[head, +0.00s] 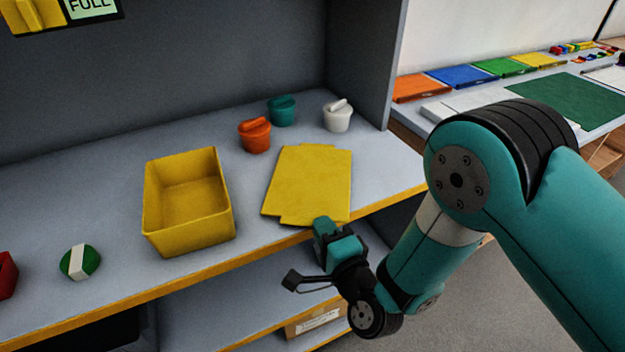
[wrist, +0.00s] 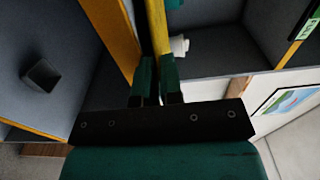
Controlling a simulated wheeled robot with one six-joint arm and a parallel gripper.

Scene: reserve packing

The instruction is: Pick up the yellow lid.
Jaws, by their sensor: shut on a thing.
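The yellow lid (head: 309,182) is a flat plate with a tab at its near end, at the front edge of the shelf in the head view. My gripper (head: 322,226) is at the lid's near end and is shut on it. In the wrist view the lid shows edge-on as a yellow strip (wrist: 157,28) running up from between the two fingers (wrist: 157,80). I cannot tell whether the lid touches the shelf. The fingers hide the gripped part.
An open, empty yellow bin (head: 188,240) stands left of the lid. Behind the lid are an orange tub (head: 255,137), a teal tub (head: 282,111) and a white tub (head: 337,119). A green-and-white round object (head: 80,263) lies at left. The yellow shelf edge (head: 215,272) runs along the front.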

